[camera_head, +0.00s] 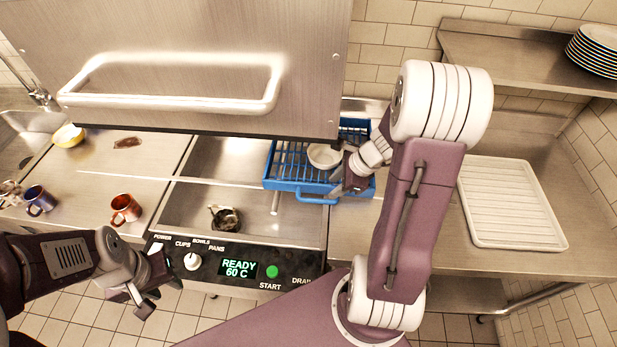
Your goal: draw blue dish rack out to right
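The blue dish rack (290,186) sits at the right end of the dishwasher's wash bay, partly under the raised steel hood (200,60). Its right part reaches toward the right counter. A white bowl (320,152) lies in it. A blue loop handle (317,201) sticks out at its front side. My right gripper (347,182) is at the rack's right front part, seemingly at its rim. My own arm hides part of the rack, and the finger gap is not clear. My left gripper (135,298) is open and empty, in front of the control panel, away from the rack.
A dark bowl-like piece (225,218) lies in the wash bay. An orange mug (125,209), blue mug (40,200) and yellow bowl (68,136) stand on the left counter. A ribbed white tray (510,203) lies on the right counter. Plates (595,50) are stacked on the shelf.

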